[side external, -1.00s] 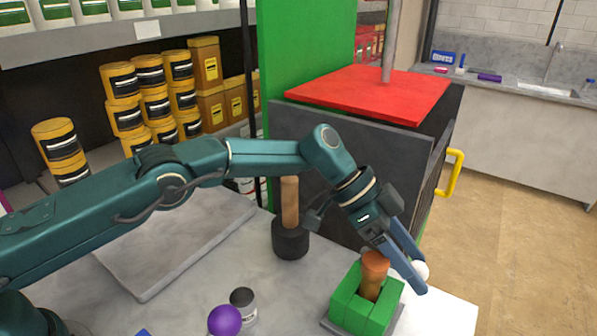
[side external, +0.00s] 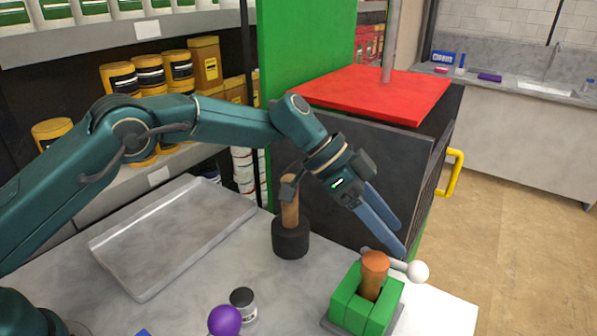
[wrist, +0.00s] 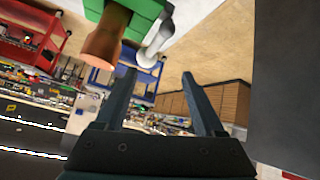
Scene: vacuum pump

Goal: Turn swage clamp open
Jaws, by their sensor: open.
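The swage clamp (side external: 347,297) is a green block on the table at the front right, with a copper tube (side external: 374,275) standing up in it. Its grey handle ends in a white ball (side external: 418,271) pointing right, past the tube. My gripper (side external: 401,242) is open and empty, above and behind the ball, its fingers pointing down to the right. In the wrist view the green clamp (wrist: 143,12), copper tube (wrist: 108,40) and pale handle (wrist: 157,40) show at the top, beyond the fingertips (wrist: 160,77). Neither finger appears to touch the handle.
A mallet-like tool with a wooden handle and black head (side external: 291,238) stands left of the clamp. A purple ball (side external: 225,320) and a small jar (side external: 243,302) are at the front. A grey tray (side external: 175,238) lies at left. A dark red-topped box (side external: 350,165) stands behind.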

